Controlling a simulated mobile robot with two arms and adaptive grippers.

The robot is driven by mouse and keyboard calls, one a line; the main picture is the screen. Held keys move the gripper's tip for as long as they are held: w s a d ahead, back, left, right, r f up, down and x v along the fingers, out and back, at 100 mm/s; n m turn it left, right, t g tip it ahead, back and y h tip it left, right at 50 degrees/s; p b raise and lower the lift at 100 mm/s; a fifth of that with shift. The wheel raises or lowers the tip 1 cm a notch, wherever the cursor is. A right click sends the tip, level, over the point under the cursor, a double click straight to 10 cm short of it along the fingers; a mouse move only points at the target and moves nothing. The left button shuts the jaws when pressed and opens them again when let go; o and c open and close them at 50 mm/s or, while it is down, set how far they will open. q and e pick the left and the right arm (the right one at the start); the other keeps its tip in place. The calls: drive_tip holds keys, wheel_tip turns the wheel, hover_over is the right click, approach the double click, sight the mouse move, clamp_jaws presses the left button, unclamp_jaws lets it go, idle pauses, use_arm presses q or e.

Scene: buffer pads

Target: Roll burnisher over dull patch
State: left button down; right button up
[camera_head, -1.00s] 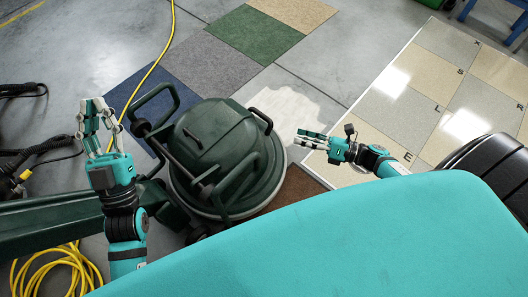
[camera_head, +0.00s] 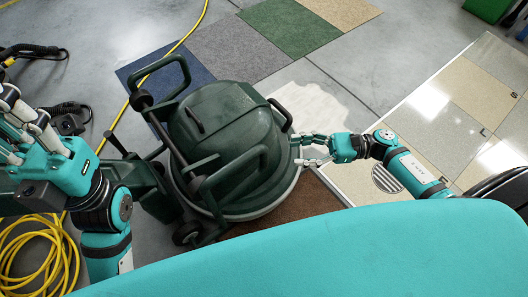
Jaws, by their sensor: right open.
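The burnisher (camera_head: 222,130) is a dark green, rounded machine on a wide round base, with tube handles on its upper left, front and right side. A pale, irregular dull patch (camera_head: 318,100) lies on the grey floor just beyond and right of it, partly hidden by the machine. My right gripper (camera_head: 297,150) is open at the burnisher's right edge, just below the right handle (camera_head: 281,115); I cannot tell whether it touches. My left gripper (camera_head: 8,125) is at the left picture edge, fingers spread and partly cut off, apart from the burnisher's body.
A coil of yellow cable (camera_head: 38,262) lies at the lower left, and its line runs behind the burnisher. Blue, grey, green and tan floor pads (camera_head: 235,55) lie behind it. A raised tiled board (camera_head: 440,115) stands at the right. Bare floor shows between pads and board.

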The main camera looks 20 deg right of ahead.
sight(264, 155)
drive_tip(key=b+x, duration=0.1)
drive_tip(key=x, duration=0.8)
drive_tip(key=shift+a, duration=0.25)
drive_tip(key=shift+c, duration=0.4)
clamp_jaws()
drive_tip(key=shift+f, duration=0.15)
